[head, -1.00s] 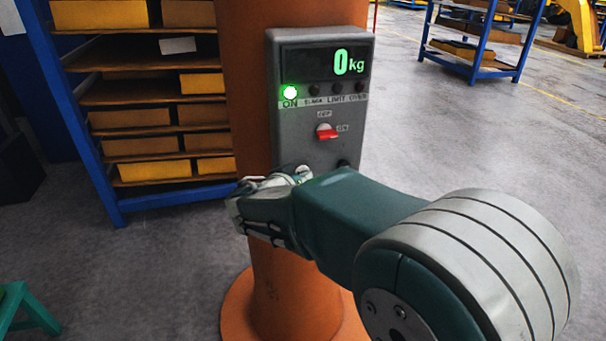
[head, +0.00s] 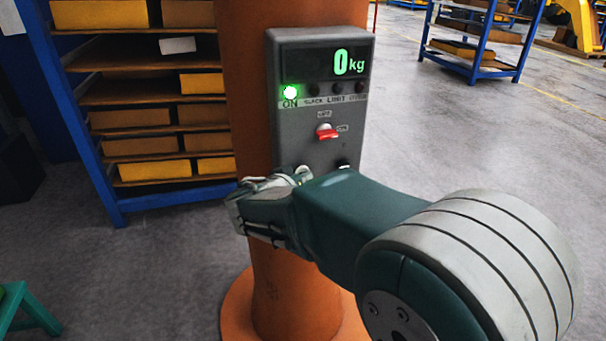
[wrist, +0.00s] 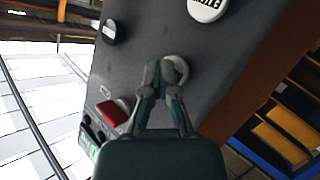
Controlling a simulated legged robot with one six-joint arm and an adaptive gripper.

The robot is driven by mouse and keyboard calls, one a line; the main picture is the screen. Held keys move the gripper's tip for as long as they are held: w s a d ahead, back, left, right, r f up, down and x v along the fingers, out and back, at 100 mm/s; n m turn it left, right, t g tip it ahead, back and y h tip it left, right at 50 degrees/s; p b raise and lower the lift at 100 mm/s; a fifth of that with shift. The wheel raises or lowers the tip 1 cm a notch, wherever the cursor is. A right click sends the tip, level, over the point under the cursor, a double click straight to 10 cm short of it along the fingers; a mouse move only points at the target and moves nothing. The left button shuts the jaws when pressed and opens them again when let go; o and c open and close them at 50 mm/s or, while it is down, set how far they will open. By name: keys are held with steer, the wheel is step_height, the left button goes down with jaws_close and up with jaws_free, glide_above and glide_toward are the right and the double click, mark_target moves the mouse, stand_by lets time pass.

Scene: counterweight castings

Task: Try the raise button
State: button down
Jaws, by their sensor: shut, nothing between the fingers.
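The grey control box (head: 290,140) is fixed to an orange column. Its display (head: 335,64) reads 0 kg, and the green ON lamp (head: 290,92) is lit. A black button (wrist: 109,31) and a white lettered button (wrist: 207,9) are nearby, clear of the fingers.
A blue rack (head: 110,200) with yellow castings (head: 202,84) stands left behind the orange column (head: 290,300). A green stool (head: 25,305) is at the lower left. Another blue rack (head: 472,50) stands farther back. The floor to the right is clear.

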steer(key=shift+s+d, duration=0.2)
steer(key=shift+s, duration=0.55)
steer(key=s, duration=0.2)
steer(key=s+d, duration=0.1)
steer(key=s, duration=0.2)
steer(key=shift+d, duration=0.2)
